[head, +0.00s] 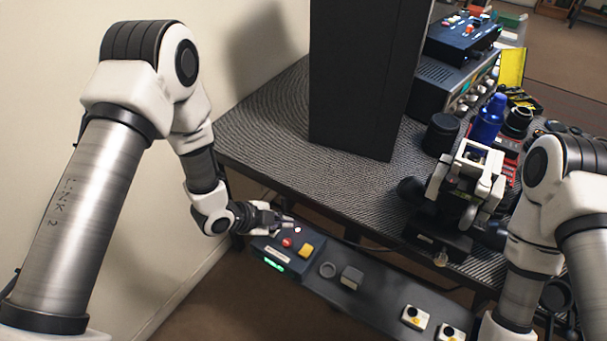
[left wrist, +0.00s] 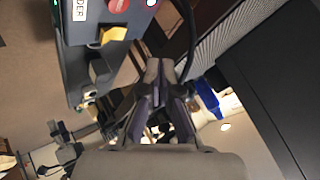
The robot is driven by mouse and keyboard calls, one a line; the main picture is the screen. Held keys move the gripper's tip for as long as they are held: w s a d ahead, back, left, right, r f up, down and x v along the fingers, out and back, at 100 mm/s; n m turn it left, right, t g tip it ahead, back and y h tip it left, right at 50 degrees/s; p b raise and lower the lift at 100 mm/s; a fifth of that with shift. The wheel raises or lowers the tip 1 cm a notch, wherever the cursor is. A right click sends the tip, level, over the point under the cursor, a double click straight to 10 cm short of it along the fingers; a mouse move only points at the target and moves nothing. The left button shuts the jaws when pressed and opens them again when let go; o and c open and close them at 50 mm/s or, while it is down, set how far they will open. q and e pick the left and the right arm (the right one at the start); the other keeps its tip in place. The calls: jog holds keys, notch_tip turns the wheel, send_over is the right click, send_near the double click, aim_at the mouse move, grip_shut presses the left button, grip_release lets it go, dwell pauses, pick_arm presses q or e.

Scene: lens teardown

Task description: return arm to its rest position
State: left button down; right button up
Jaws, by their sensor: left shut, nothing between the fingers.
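My left arm (head: 195,130) comes in from the left and bends down at the elbow. My left gripper (head: 283,221) is shut and empty. It is near the far left end of a dark blue-grey control box (head: 262,249) with a red button (head: 287,242), a yellow switch (head: 306,251) and a green display. In the left wrist view the shut fingers (left wrist: 160,75) point up the picture, and the box (left wrist: 68,40) is at the upper left. My right arm (head: 545,210) is folded at the right edge. Its gripper is not visible.
A tall dark cabinet (head: 365,75) stands on the grey textured table (head: 265,125). A white and black device (head: 468,175), a blue bottle (head: 490,118) and stacked instruments (head: 455,85) are to its right. A dark strip (head: 375,298) with small blocks runs along the front. A wall is at the left.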

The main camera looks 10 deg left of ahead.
pick_arm(q)
jog(key=s+a+f+n+g+y, duration=0.2)
jog(key=s+n, duration=0.3)
jog(key=s, duration=0.4)
jog(key=s+a+f+n+g+y, duration=0.2)
jog(key=s+a+f+n, duration=0.2)
jog(key=s, duration=0.4)
jog(key=s+a+f+n+g+y, duration=0.2)
jog(key=s+a+f+n, duration=0.1)
jog(key=s+n, duration=0.5)
jog(key=shift+s+f+g, duration=0.3)
jog(key=shift+s+f, duration=0.4)
jog(key=shift+s, duration=0.1)
jog(key=shift+a, duration=0.15)
